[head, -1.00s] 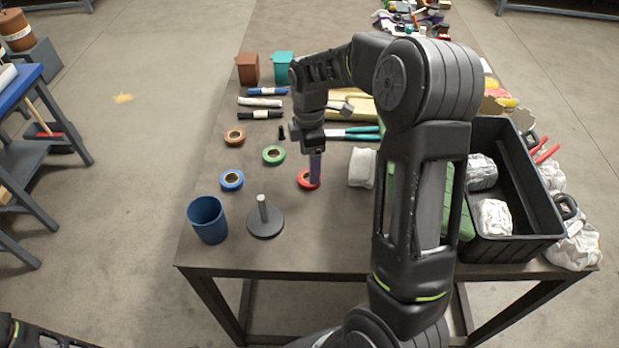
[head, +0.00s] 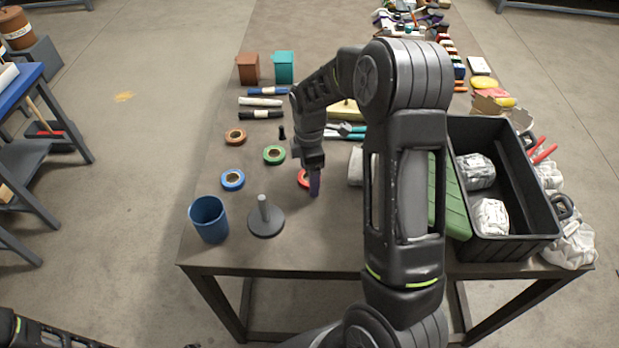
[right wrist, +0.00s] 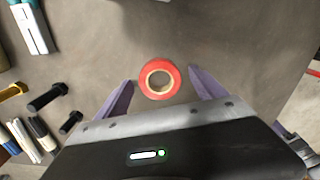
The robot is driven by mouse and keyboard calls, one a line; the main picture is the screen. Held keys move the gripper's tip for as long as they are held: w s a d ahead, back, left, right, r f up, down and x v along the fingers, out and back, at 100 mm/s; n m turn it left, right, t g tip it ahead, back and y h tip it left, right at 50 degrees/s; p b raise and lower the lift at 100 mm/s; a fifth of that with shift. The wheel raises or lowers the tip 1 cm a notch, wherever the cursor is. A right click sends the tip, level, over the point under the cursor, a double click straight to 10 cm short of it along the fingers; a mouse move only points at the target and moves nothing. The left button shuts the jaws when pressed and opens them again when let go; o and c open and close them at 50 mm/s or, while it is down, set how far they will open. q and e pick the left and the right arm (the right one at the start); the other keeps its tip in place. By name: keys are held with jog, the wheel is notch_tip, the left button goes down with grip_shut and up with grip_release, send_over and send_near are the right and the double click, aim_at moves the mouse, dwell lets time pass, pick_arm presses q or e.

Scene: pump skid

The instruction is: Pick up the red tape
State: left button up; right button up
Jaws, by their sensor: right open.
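The red tape (head: 303,178) is a small roll lying flat on the table, partly hidden behind my right gripper in the head view. In the right wrist view the red tape (right wrist: 159,78) lies between and slightly beyond the two purple fingertips. My right gripper (head: 315,186) points down beside the tape; its fingers (right wrist: 157,88) are open with nothing held between them. How high the fingertips are above the table is hard to tell. My left gripper is not seen; only a piece of my left arm shows at the bottom left of the head view.
Green (head: 274,155), blue (head: 232,179) and orange (head: 235,137) tape rolls lie to the left. A grey post on a round base (head: 266,220) and a blue cup (head: 208,219) stand at the front left. A black crate (head: 545,236) is at the right.

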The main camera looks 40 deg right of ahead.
jog(key=shift+c, duration=0.6)
jog(key=c, duration=1.2)
jog(key=shift+o, duration=0.2)
jog(key=shift+r, duration=0.1)
notch_tip(320, 180, up, 10)
jog(key=b, duration=0.1)
jog(key=shift+d, duration=0.1)
